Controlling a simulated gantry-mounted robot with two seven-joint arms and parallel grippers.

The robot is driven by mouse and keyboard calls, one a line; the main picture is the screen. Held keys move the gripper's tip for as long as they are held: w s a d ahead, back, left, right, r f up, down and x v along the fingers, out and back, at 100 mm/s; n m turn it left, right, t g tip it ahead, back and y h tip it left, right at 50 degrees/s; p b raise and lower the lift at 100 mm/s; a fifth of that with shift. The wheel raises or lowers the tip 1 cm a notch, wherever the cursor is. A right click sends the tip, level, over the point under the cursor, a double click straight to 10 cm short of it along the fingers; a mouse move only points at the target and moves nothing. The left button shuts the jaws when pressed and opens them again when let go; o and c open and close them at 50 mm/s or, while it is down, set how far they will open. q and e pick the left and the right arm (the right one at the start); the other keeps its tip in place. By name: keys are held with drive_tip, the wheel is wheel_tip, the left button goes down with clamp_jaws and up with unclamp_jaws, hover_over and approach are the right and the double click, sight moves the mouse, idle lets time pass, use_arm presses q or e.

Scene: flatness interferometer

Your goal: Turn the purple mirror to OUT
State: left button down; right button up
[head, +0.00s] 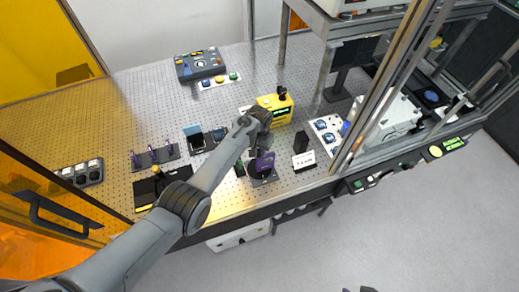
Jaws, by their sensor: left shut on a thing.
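The purple mirror (265,162) stands on a dark round base (262,177) near the front edge of the perforated bench. My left gripper (262,152) reaches over it from the left and is shut on the purple mirror. The gripper and wrist hide part of the mirror, and I cannot read any OUT marking. A small white label card (303,161) lies just right of the base, its text too small to read. Dark tips at the bottom edge look like my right gripper (359,290), mostly cut off, far from the mirror.
A black block (300,142) and a yellow device (275,107) stand close to the mirror. A white panel with round blue parts (327,132) is to the right, beside a metal frame post. Purple-handled tools in a rack (155,157) are at the left.

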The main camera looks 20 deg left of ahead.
use_arm(q)
drive_tip(key=c, duration=0.8)
unclamp_jaws()
drive_tip(key=shift+c, duration=0.2)
drive_tip(key=shift+r, duration=0.55)
wheel_tip(320, 180, up, 10)
drive_tip(key=shift+f, duration=0.15)
